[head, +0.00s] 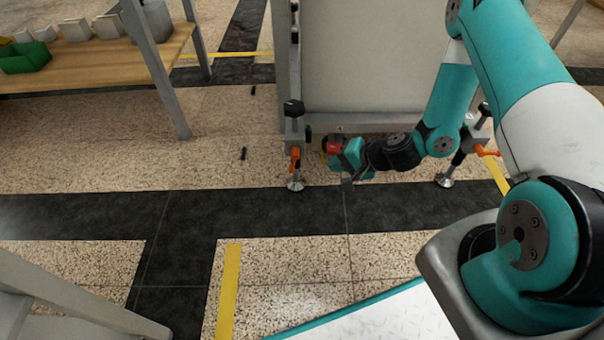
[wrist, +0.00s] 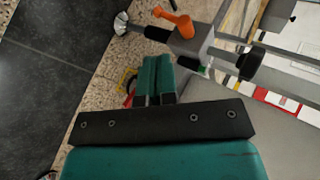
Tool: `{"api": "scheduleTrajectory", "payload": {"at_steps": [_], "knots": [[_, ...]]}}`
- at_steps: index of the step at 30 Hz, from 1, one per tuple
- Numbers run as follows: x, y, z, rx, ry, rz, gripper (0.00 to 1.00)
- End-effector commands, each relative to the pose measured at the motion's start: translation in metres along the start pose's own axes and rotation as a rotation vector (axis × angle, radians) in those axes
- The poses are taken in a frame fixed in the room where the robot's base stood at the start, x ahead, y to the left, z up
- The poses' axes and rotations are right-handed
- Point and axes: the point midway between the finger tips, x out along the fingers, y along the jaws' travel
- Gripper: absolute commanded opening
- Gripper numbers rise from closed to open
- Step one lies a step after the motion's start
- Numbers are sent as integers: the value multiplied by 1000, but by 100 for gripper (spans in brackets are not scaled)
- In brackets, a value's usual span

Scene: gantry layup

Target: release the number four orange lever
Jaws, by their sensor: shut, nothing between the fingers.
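An orange lever (head: 294,158) is on the clamp fitting at the left foot of the grey frame in the head view. It also shows large at the top of the wrist view (wrist: 178,23), on a grey block with a black knob (wrist: 250,63). My gripper (head: 352,158) is just right of this lever, low near the floor. In the wrist view its teal fingers (wrist: 156,64) are together and empty, a little below the lever and apart from it. A second orange lever (head: 487,151) is on the right foot, partly behind my arm. No number is readable on either.
The frame's levelling feet (head: 295,185) stand near a dark floor strip (head: 250,208). A large grey panel (head: 350,60) rises behind the levers. A wooden bench (head: 90,70) with a green bin (head: 25,57) is at the back left. Floor left of the lever is mostly clear.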

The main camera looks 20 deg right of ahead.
Motion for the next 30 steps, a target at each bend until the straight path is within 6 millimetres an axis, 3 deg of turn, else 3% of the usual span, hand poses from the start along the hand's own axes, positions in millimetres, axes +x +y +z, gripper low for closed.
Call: {"api": "scheduleTrajectory", "payload": {"at_steps": [1, 5, 19, 23, 30], "knots": [[5, 16, -1, 37, 23, 3, 0], [9, 34, -2, 84, 60, 7, 0], [17, 37, -3, 87, 64, 9, 0], [36, 39, -3, 83, 62, 8, 0], [89, 41, -6, 81, 61, 7, 0]]}}
